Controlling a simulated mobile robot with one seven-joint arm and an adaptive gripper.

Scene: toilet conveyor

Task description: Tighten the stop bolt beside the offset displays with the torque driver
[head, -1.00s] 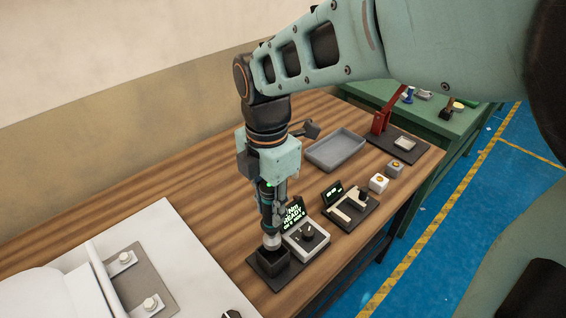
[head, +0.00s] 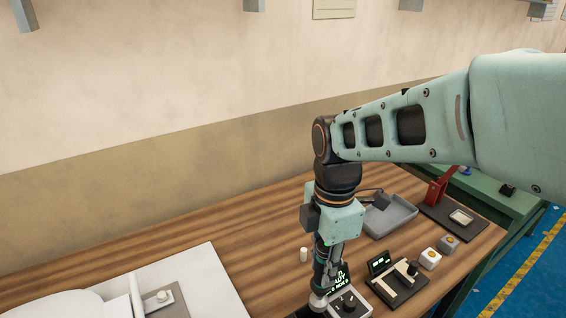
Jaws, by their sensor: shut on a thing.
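My gripper (head: 328,256) points down at the front of the wooden table and is shut on the torque driver (head: 319,299), a dark upright tool with a silvery lower collar. The driver's lower end and the dark dock under it are cut off by the bottom edge. A grey control box with a black knob (head: 348,301) and a lit green readout (head: 341,277) stands just right of the driver, partly hidden by my gripper. Right of that is a dark fixture (head: 398,290) with a small lit display (head: 380,262) and pale bars. I cannot make out which part is the stop bolt.
A white toilet (head: 90,303) with a bolted hinge plate (head: 163,297) lies at lower left. A grey tray (head: 390,219), two small button boxes (head: 430,259) and a red press (head: 437,190) stand to the right. The table's left middle is clear.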

